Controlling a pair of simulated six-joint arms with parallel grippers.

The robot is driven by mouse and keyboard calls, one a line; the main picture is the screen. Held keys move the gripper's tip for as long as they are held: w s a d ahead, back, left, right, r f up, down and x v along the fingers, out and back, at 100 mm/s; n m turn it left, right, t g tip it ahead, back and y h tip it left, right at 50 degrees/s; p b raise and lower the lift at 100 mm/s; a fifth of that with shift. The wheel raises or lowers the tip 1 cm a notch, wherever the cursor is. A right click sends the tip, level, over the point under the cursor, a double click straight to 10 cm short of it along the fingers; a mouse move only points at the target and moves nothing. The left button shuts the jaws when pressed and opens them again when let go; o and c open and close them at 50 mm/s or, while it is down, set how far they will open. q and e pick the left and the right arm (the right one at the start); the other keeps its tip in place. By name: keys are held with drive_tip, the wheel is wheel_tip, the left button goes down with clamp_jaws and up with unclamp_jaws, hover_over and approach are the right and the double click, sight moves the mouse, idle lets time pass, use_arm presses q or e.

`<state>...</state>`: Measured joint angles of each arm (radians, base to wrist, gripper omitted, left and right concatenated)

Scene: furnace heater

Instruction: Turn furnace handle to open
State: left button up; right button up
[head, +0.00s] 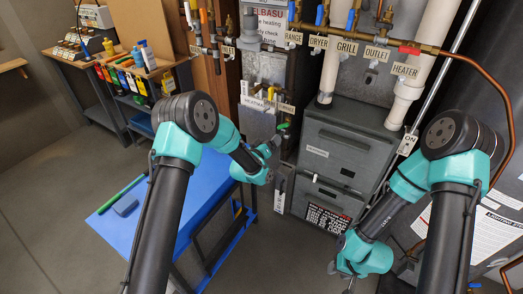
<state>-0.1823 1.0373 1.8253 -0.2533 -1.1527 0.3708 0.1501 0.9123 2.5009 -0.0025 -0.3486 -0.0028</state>
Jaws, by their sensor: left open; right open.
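The grey furnace cabinet (345,150) stands at the back centre with two front panels. A small green handle (283,126) shows left of it, below a white tag (286,109) too small to read surely. I cannot tell for certain that this is the furnace handle. My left gripper (275,146) is open just below the green handle; the picture does not show whether they touch. My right gripper (341,268) is open and low, in front of the cabinet's lower right, away from the handle. Its fingers are partly hidden by its own wrist.
A brass pipe at the top carries blue valve handles (322,15) and a red one (410,48), with tags including HEATER (405,70). A blue-topped bench (190,190) stands under my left arm. Shelves with bottles (140,60) are at the back left. Open floor lies at the left.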

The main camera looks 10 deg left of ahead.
use_arm(q)
drive_tip(key=v, duration=0.5)
drive_tip(key=shift+s+a, duration=0.1)
drive_tip(key=shift+s, duration=0.15)
drive_tip(key=shift+c, duration=0.5)
